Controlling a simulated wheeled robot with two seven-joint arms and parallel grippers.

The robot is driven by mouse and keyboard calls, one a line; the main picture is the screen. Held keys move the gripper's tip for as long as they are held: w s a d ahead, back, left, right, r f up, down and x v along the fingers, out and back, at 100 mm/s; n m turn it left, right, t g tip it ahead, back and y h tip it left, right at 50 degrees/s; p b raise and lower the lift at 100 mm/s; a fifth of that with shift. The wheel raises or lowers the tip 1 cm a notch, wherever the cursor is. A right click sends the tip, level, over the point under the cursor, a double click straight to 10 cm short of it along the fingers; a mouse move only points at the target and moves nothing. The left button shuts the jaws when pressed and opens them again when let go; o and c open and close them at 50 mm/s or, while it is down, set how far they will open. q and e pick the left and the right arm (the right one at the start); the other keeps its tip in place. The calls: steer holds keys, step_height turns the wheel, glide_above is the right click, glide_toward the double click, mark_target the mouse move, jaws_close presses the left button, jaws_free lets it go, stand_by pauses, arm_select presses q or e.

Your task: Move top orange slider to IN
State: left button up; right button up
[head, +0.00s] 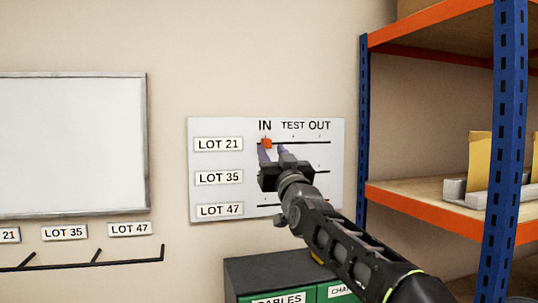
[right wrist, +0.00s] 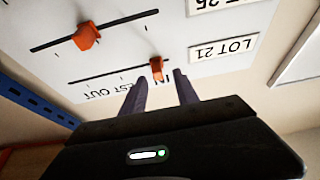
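The lot board (head: 217,129) hangs on the wall with rows LOT 21, LOT 35 and LOT 47 under IN, TEST and OUT. The top orange slider (head: 266,143) is on the LOT 21 rail, below the IN label. In the right wrist view, which shows the board upside down, the top slider (right wrist: 156,68) is at the IN end of its rail. My right gripper (head: 272,150) is open in front of the board. Its fingers (right wrist: 159,88) are apart, with the slider just beyond the gap between their tips. I cannot tell whether they touch it. My left gripper is out of view.
A second orange slider (right wrist: 86,36) is near the middle of the LOT 35 rail, hidden by my gripper in the head view. A shelf rack (head: 405,205) stands right of the board. A dark cabinet (head: 262,270) is below. A whiteboard (head: 72,140) hangs left.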

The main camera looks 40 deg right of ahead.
steer(key=b+v, duration=0.1)
steer(key=v, duration=0.3)
steer(key=shift+s+a+f, duration=0.15)
steer(key=shift+s, duration=0.15)
steer(key=shift+f, duration=0.1)
